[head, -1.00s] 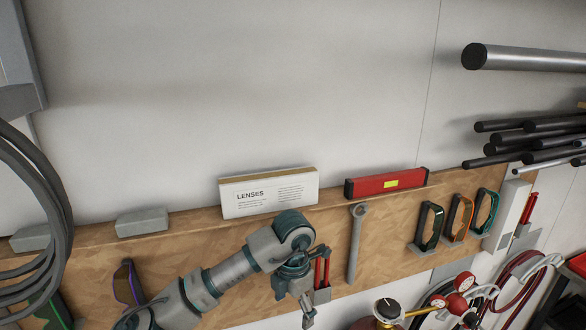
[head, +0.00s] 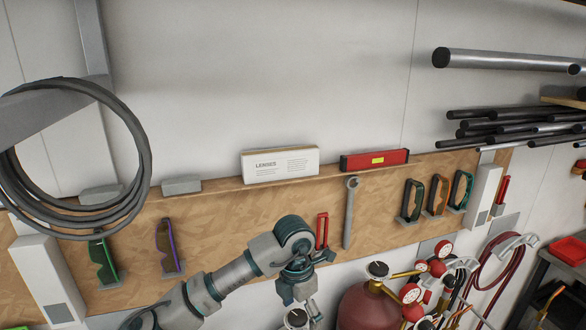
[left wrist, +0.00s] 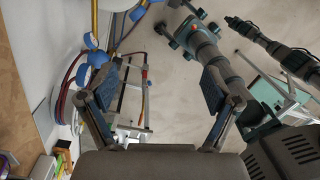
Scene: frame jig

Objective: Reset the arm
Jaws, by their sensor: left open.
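My left arm comes in from the lower left in the head view, bent at its elbow in front of the wooden tool board (head: 215,225). My left gripper (head: 312,312) hangs down at the bottom edge there, and its tips are hard to make out. In the left wrist view my left gripper (left wrist: 160,82) has its two padded fingers spread wide, with nothing between them. My right gripper is not clearly seen in either view.
A red gas cylinder (head: 368,305) with gauges (head: 411,293) stands right of my left gripper. A wrench (head: 350,213), safety glasses (head: 166,245), a LENSES box (head: 281,164) and a red level (head: 374,160) are at the board. A cable coil (head: 140,150) hangs left.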

